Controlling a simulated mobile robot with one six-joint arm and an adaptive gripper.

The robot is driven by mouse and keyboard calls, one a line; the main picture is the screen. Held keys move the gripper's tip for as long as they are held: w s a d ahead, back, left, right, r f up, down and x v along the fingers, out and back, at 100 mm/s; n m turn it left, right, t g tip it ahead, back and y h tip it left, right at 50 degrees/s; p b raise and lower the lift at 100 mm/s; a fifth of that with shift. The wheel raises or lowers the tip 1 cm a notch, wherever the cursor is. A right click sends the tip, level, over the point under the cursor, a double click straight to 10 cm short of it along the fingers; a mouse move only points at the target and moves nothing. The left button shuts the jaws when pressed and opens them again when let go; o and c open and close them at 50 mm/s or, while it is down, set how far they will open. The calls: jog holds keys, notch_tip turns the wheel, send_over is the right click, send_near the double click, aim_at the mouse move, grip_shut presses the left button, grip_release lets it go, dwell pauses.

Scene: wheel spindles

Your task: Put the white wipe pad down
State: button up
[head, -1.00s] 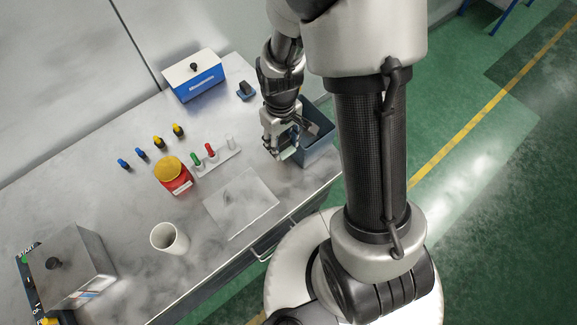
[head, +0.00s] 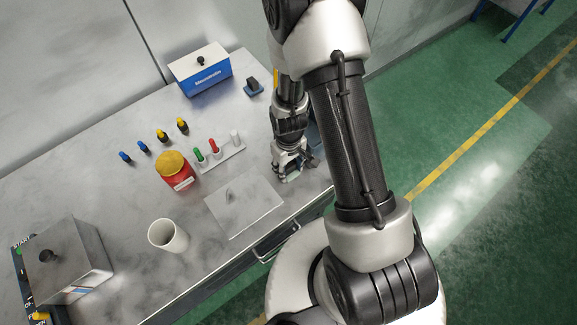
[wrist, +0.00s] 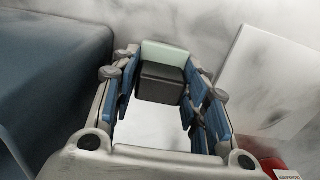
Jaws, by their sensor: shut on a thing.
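My gripper (head: 287,176) is low over the right part of the bench, between the flat pale plate and the blue bin. In the wrist view its fingers (wrist: 160,88) are shut on a block with a dark grey body and a pale, whitish-green layer (wrist: 166,52), which I take to be the wipe pad. In the head view the pad is mostly hidden by my gripper. I cannot tell whether it touches the bench.
The blue bin (wrist: 50,70) stands close on the left in the wrist view. The pale plate (head: 245,203) lies beside my gripper. A blue-and-white box (head: 203,72) is behind.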

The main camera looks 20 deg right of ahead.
jog(key=shift+r, duration=0.1)
jog(key=shift+f, duration=0.2)
jog(key=o, duration=0.8)
jog(key=shift+r, duration=0.1)
